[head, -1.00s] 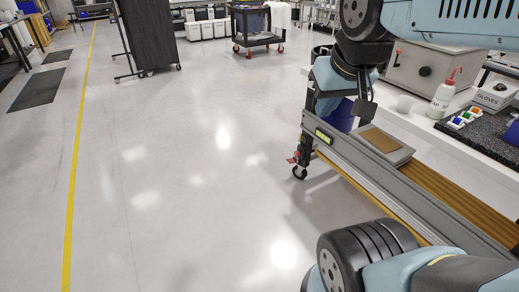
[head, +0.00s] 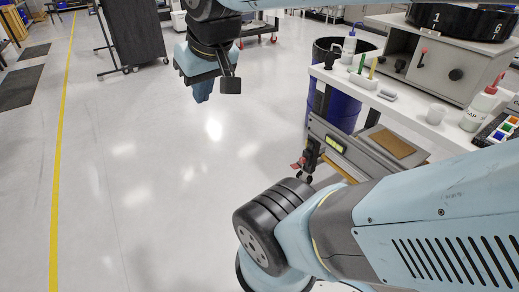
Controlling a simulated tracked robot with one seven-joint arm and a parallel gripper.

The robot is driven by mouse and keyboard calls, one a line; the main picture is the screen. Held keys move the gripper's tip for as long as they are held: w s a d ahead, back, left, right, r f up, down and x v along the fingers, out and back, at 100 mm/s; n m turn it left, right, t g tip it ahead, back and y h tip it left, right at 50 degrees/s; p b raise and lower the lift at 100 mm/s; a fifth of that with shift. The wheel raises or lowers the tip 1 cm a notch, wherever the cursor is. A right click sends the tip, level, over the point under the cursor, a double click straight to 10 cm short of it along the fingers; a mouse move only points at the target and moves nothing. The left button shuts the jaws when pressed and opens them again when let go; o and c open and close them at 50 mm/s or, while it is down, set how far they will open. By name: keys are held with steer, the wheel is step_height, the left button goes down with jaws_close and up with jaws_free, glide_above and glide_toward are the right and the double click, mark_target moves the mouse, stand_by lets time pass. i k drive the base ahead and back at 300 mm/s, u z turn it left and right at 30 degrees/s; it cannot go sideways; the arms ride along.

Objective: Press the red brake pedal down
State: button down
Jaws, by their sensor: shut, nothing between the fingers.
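The red brake pedal (head: 298,163) is a small red tab on the caster at the near left corner of the grey conveyor-like frame (head: 345,152). My gripper (head: 202,93) is in the upper middle of the head view, up and to the left of the pedal in the picture.
A blue drum (head: 340,105) stands behind the frame. A white bench (head: 400,108) with bottles and a grey box (head: 440,75) is at the right. My own arm link covers the lower right. The floor (head: 130,190) at the left is clear, with a yellow line (head: 62,150).

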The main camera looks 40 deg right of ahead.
mark_target(295, 167)
steer(key=z, duration=0.15)
steer(key=i, duration=1)
steer(key=z, duration=0.8)
steer(key=i, duration=0.55)
steer(key=z, duration=0.45)
steer(key=k, duration=0.9)
steer(key=z, duration=0.2)
steer(key=i, duration=0.9)
steer(key=u, duration=0.1)
